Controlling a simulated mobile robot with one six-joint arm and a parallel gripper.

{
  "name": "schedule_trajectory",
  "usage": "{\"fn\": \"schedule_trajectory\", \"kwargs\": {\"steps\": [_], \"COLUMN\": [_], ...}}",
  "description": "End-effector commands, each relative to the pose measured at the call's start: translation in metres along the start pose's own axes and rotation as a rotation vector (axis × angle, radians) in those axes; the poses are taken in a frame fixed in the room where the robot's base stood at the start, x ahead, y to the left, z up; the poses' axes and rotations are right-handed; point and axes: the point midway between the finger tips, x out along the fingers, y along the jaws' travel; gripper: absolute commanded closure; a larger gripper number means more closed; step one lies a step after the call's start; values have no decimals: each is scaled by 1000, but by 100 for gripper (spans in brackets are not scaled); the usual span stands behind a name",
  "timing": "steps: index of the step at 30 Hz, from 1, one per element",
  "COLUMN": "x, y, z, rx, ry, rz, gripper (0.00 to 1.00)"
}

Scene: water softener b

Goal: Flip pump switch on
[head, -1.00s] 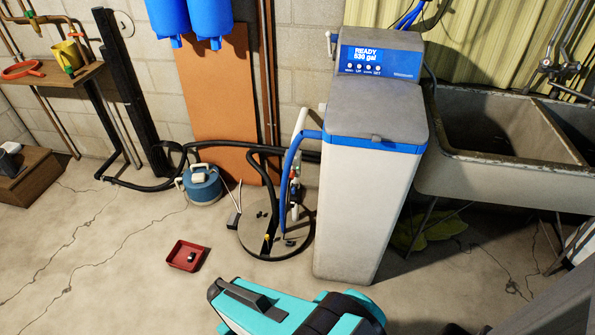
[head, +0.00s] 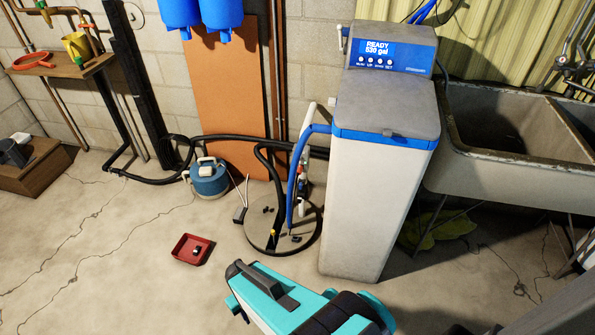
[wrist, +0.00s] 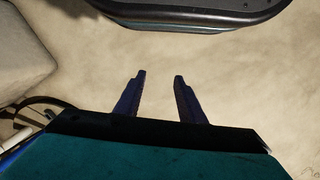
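A blue pump-like canister (head: 209,180) with a pale top stands on the floor by the wall. To its right is a round sump cover (head: 262,238) with black and blue hoses and small fittings. A small grey box (head: 240,215) with two thin rods or cables lies at the cover's left edge. I cannot tell for sure which part is the pump switch. My teal arm shows at the bottom of the head view, in front of the cover. In the wrist view my gripper (wrist: 159,76) has its two dark fingers apart, nothing between them, over bare floor.
The tall water softener (head: 378,190) stands right of the sump, with a concrete sink (head: 500,170) beyond it. A red tray (head: 190,249) lies on the floor left of my arm. A black hose (head: 150,187) runs along the wall. The floor at left is mostly clear.

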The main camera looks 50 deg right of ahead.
Motion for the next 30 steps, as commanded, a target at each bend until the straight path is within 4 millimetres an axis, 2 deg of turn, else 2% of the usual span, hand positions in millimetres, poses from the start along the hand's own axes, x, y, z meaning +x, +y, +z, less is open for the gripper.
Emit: {"fn": "schedule_trajectory", "kwargs": {"steps": [3, 8, 15, 22, 27, 30], "x": [4, -4, -32, -73, -111, -135], "y": [21, 54, 117, 188, 241, 275], "z": [-40, -90, -150, -188, -202, -202], "rx": [49, 110, 202, 290, 345, 380], "ry": [148, 346, 638, 910, 1109, 1221], "rz": [-4, 8, 58, 144, 222, 286], "gripper": [64, 64, 64, 64, 64, 64]}}
